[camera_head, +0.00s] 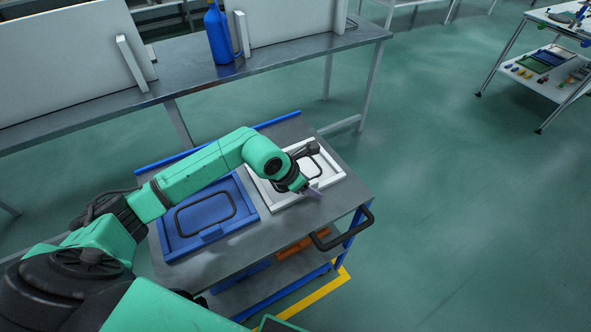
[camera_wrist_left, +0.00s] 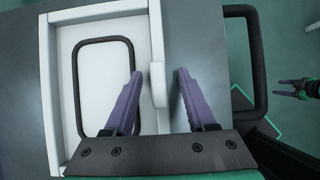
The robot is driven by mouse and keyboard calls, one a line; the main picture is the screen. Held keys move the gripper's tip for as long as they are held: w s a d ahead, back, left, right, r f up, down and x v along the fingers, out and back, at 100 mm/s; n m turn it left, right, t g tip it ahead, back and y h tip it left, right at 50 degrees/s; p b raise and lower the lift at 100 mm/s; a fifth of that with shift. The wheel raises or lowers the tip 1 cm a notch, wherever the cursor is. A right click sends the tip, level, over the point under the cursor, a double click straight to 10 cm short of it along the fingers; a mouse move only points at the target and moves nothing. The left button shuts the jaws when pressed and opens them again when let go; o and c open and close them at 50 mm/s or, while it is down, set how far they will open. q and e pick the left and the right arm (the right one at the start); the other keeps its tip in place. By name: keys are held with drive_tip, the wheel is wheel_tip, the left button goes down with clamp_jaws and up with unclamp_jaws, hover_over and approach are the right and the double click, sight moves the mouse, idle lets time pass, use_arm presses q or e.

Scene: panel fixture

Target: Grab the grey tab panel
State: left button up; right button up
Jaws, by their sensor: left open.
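The light grey-white panel (camera_head: 333,174) lies on the cart's right half in the head view, partly hidden by my left arm. In the left wrist view the panel (camera_wrist_left: 145,50) shows a black loop outline and a raised upright tab (camera_wrist_left: 158,84) on its right edge. My left gripper (camera_head: 314,191) is over that edge. In the left wrist view the purple fingers of my left gripper (camera_wrist_left: 158,74) are apart, one on each side of the tab, with visible gaps. My right gripper (camera_wrist_left: 292,88) shows small at the right of the wrist view, its fingers apart and empty.
A blue panel (camera_head: 181,236) with a black loop lies left on the grey cart top (camera_head: 250,250). The cart's black handle (camera_head: 343,238) sticks out at right. A workbench (camera_head: 290,62) with a blue bottle (camera_head: 218,35) stands behind.

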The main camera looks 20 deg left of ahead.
use_arm(q)
clamp_jaws()
drive_tip(key=shift+w+r, duration=0.1)
idle(1.2)
